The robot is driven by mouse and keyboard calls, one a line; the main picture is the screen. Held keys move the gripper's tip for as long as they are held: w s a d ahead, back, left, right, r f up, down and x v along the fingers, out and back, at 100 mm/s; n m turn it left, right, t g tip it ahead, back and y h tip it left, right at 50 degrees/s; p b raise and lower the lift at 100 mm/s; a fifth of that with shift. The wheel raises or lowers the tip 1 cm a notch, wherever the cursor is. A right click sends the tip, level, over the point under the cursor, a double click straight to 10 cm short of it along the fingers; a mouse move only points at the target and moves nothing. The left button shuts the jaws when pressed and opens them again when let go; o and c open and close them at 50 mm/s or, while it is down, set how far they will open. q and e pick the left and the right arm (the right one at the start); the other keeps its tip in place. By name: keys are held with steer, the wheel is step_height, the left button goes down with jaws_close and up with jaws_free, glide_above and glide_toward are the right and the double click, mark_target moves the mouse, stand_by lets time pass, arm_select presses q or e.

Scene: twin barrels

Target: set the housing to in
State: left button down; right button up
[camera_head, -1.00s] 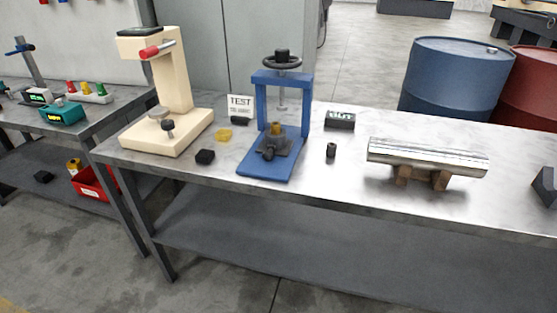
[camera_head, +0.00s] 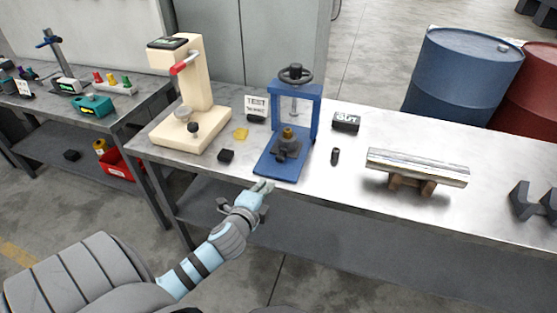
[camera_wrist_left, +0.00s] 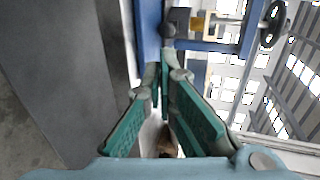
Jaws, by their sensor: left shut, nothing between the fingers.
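The likely housing is a dark grey block (camera_head: 289,148) with a brass-coloured piece (camera_head: 287,132) on top. It sits on the base of the blue press frame (camera_head: 280,169), under a silver screw and black handwheel (camera_head: 295,74). The press also shows in the left wrist view (camera_wrist_left: 215,46). My left gripper (camera_head: 266,186) is at the table's front edge, just in front of the press base. In the left wrist view its green-padded fingers (camera_wrist_left: 164,72) converge, shut and empty. A black block (camera_head: 345,121) with white lettering, seemingly "OUT", stands right of the press.
A cream stand (camera_head: 205,80) with a red handle is left of the press. A small black block (camera_head: 226,155), yellow piece (camera_head: 240,133) and TEST sign (camera_head: 256,105) lie between. A dark cylinder (camera_head: 335,156) and metal bar on wooden blocks (camera_head: 417,167) are to the right.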

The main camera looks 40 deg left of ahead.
arm_select(q)
steer(key=b, duration=0.2)
glide_toward(281, 161)
steer(key=x, duration=0.5)
steer(key=shift+w+d+f, duration=0.1)
steer(key=shift+w+f, duration=0.05)
steer(key=shift+f, duration=0.15)
steer(key=shift+w, duration=0.55)
arm_select(e)
step_height(281, 161, down, 2)
steer(key=shift+f, duration=0.1)
arm_select(q)
steer(key=shift+a, duration=0.3)
